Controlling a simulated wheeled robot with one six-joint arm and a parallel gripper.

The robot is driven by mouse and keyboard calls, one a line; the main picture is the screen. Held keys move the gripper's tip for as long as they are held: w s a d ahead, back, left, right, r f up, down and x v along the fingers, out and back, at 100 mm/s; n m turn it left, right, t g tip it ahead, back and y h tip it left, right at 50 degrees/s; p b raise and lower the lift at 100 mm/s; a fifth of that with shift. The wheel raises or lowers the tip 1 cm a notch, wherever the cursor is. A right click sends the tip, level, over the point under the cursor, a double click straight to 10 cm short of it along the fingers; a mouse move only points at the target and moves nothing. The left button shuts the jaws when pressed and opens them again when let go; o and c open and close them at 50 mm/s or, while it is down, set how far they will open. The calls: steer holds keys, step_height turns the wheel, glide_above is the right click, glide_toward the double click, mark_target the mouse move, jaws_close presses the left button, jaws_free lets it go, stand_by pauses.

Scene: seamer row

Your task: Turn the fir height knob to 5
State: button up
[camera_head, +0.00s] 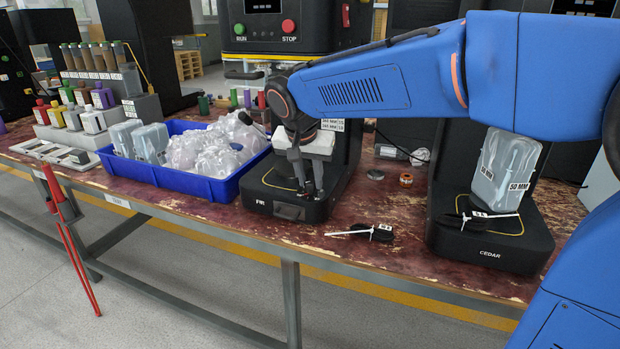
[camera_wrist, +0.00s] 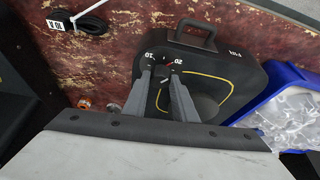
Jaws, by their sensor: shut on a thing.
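The black fir machine (camera_head: 287,211), with its "FIR" label on the front edge, stands on the workbench; its base also shows upside down in the wrist view (camera_wrist: 228,75). My gripper (camera_head: 308,190) points down over the front of this base. In the wrist view, my gripper (camera_wrist: 166,80) has its two grey fingers close together over the height knob (camera_wrist: 166,67). It is shut on the knob, which is mostly hidden between the fingertips. A small red mark and the numbers 10 and 20 show around the knob. The exact setting cannot be read.
A blue bin (camera_head: 200,184) of clear bags stands left of the fir machine. The cedar machine (camera_head: 490,247) stands to the right, with a clear "50 MM" pack (camera_head: 505,170) on it. A tagged black cable bundle (camera_head: 378,232) lies on the bench (camera_head: 400,270) between them.

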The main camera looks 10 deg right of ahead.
steer(key=n+y, duration=0.1)
steer(key=n, duration=0.3)
steer(key=shift+d+n+t+y, duration=0.2)
steer(key=shift+n+t+y, duration=0.1)
steer(key=shift+n+y, duration=0.1)
steer(key=n+y, duration=0.1)
steer(key=n, duration=0.3)
steer(key=shift+d+y, duration=0.15)
steer(key=shift+y, duration=0.25)
steer(key=n+g+y, duration=0.1)
steer(key=n, duration=0.4)
steer(key=shift+w+d, duration=0.1)
steer(key=shift+w+n+g+y, duration=0.1)
steer(key=shift+n+g+y, duration=0.25)
steer(key=shift+n, duration=0.65)
steer(key=shift+n+g+y, duration=0.25)
steer(key=shift+n+g, duration=0.2)
steer(key=shift+n, duration=0.55)
steer(key=o, duration=1)
steer(key=shift+d, duration=0.1)
steer(key=shift+o, duration=0.2)
steer(key=v, duration=0.7)
steer(key=shift+r, duration=0.2)
